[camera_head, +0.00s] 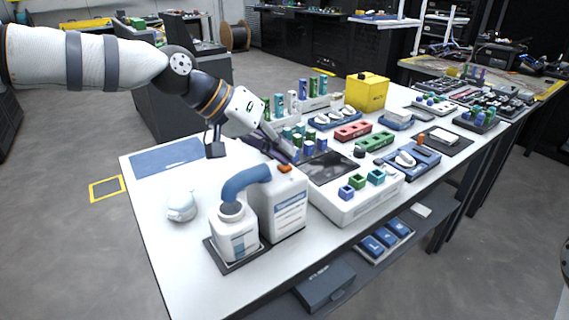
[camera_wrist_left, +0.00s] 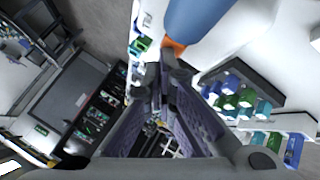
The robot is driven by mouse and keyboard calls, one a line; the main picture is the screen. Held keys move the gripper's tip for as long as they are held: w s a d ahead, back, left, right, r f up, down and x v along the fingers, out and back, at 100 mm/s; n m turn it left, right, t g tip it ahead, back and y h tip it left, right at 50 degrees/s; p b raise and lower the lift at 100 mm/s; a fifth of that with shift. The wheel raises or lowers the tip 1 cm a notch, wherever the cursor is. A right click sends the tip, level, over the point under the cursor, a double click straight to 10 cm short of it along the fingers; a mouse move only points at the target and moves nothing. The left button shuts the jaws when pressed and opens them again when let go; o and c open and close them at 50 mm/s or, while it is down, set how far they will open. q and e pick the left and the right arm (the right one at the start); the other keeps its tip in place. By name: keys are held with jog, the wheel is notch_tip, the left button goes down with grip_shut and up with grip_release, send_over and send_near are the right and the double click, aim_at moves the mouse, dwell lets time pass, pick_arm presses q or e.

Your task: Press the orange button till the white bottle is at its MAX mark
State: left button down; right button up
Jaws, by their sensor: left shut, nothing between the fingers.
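The white bottle (camera_head: 238,243) stands upright on a dark square tray (camera_head: 243,262) near the front left of the table. Its fill level and MAX mark are too small to read. A white dispenser (camera_head: 287,208) stands just right of it, with a blue curved spout (camera_head: 245,181) reaching over the bottle's mouth. The orange button (camera_head: 285,169) is on the dispenser's top; it also shows in the left wrist view (camera_wrist_left: 175,48). My left gripper (camera_head: 284,157) is shut and empty, its fingertips close to the button. I cannot tell whether they touch. My right gripper is out of view.
A white rounded object (camera_head: 181,206) sits left of the bottle, near a blue mat (camera_head: 167,158). Right of the dispenser is a white device with a dark panel (camera_head: 333,168) and small coloured cubes. Racks of vials and a yellow box (camera_head: 367,92) stand behind.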

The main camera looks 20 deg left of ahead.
pick_arm(q)
jog(key=shift+r, duration=0.7)
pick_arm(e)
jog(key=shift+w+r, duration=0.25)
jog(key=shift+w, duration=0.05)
pick_arm(q)
jog(key=shift+r+p, duration=0.75)
jog(key=shift+r, duration=1.85)
jog(key=shift+f, duration=0.1)
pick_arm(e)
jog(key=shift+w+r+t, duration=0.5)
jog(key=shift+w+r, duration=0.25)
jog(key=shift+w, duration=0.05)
